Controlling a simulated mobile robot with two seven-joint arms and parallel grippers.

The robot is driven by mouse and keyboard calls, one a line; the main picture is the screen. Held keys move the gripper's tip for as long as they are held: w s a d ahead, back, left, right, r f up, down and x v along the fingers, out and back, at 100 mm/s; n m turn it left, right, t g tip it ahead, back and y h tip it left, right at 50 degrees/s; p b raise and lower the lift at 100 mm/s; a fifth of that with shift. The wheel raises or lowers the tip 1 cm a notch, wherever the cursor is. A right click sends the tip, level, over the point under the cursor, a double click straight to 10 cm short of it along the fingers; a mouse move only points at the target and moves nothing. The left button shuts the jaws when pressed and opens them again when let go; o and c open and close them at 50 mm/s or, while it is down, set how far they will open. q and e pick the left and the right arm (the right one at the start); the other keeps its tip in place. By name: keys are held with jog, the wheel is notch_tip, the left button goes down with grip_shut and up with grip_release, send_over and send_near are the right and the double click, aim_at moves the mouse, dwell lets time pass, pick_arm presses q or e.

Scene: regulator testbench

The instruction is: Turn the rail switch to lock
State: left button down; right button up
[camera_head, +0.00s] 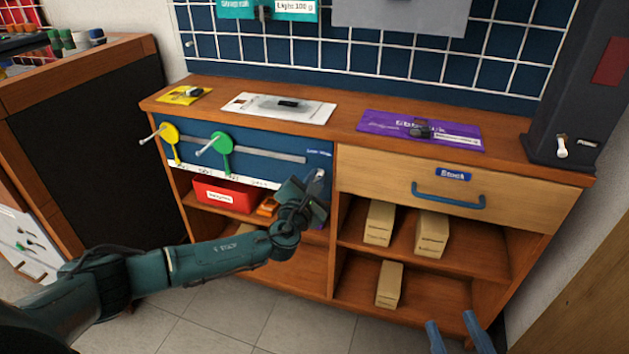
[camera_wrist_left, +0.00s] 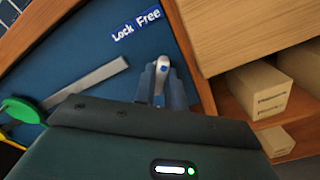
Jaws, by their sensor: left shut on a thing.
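The rail switch (camera_wrist_left: 162,66) is a small light grey lever on the blue panel (camera_wrist_left: 83,65), just below a blue label (camera_wrist_left: 136,24) reading "Lock Free". My left gripper (camera_head: 318,182) is at the panel's right end, and its blue fingers (camera_wrist_left: 163,80) are shut around the switch in the wrist view. The switch's lower part is hidden between the fingers. It points roughly up in that picture, and I cannot tell which setting it is on. My right gripper (camera_head: 457,333) shows at the bottom edge of the head view, with its two fingers apart and empty.
On the panel, a grey rail (camera_head: 270,153) runs beside a green lever (camera_head: 221,148) and a yellow lever (camera_head: 168,138). A closed drawer (camera_head: 400,183) is right of the panel. Shelves below hold boxes (camera_head: 379,222) and a red bin (camera_head: 222,196).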

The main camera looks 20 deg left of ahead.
pick_arm(q)
jog(key=n, duration=0.4)
jog(key=shift+f, duration=0.1)
jog(key=n, duration=0.4)
jog(key=shift+n+b, duration=0.35)
jog(key=shift+n, duration=0.05)
jog(key=n, duration=0.4)
jog(key=shift+b, duration=0.4)
jog(key=shift+n, duration=2.1)
jog(key=c, duration=1.5)
grip_release()
jog(key=shift+o, duration=0.2)
jog(key=s+p, duration=0.2)
jog(key=s, duration=1.1)
jog(key=shift+a, duration=0.2)
jog(key=shift+s, duration=0.1)
